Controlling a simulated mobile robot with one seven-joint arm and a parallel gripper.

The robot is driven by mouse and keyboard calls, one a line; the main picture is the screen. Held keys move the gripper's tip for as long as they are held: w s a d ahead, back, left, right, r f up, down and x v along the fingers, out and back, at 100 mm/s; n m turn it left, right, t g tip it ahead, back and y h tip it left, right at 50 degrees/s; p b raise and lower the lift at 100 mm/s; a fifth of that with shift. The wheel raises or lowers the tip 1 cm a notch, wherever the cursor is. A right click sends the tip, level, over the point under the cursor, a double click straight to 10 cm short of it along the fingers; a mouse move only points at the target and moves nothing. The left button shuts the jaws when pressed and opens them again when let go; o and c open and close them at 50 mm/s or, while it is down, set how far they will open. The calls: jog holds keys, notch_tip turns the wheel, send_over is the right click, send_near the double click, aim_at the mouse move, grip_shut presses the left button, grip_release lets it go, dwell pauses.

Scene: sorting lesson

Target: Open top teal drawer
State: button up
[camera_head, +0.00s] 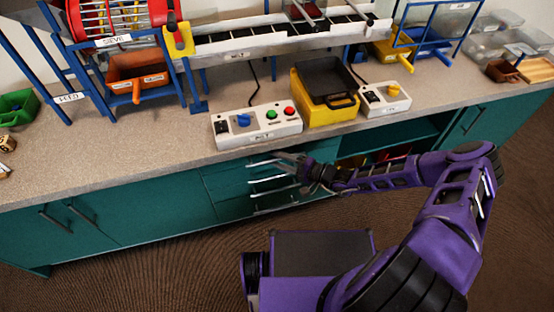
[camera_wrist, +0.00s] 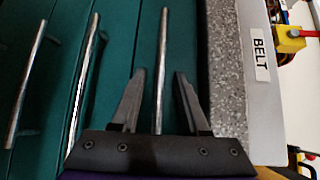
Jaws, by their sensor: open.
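The top teal drawer (camera_head: 222,170) is in the bank under the worktop in the head view, and its front looks flush. In the wrist view the picture is turned, with the worktop to the right, and the top drawer front (camera_wrist: 184,35) lies beside it. Its silver bar handle (camera_wrist: 163,45) runs between the two fingers of my gripper (camera_wrist: 160,74). The fingers are open, one on each side of the bar, with gaps visible. In the head view my gripper (camera_head: 287,162) is at the handle (camera_head: 262,163), partly hiding its right end.
Lower drawer handles (camera_wrist: 86,75) and (camera_wrist: 27,80) sit close by. The speckled worktop edge (camera_wrist: 224,70) is close beside one finger. A control box (camera_head: 257,125) and yellow bin (camera_head: 322,100) stand above. An open shelf (camera_head: 390,140) is to the right. Brown floor lies in front.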

jog(key=shift+w+a, duration=0.1)
jog(key=shift+a, duration=0.05)
jog(key=shift+c, duration=0.3)
grip_shut()
dwell(1.1)
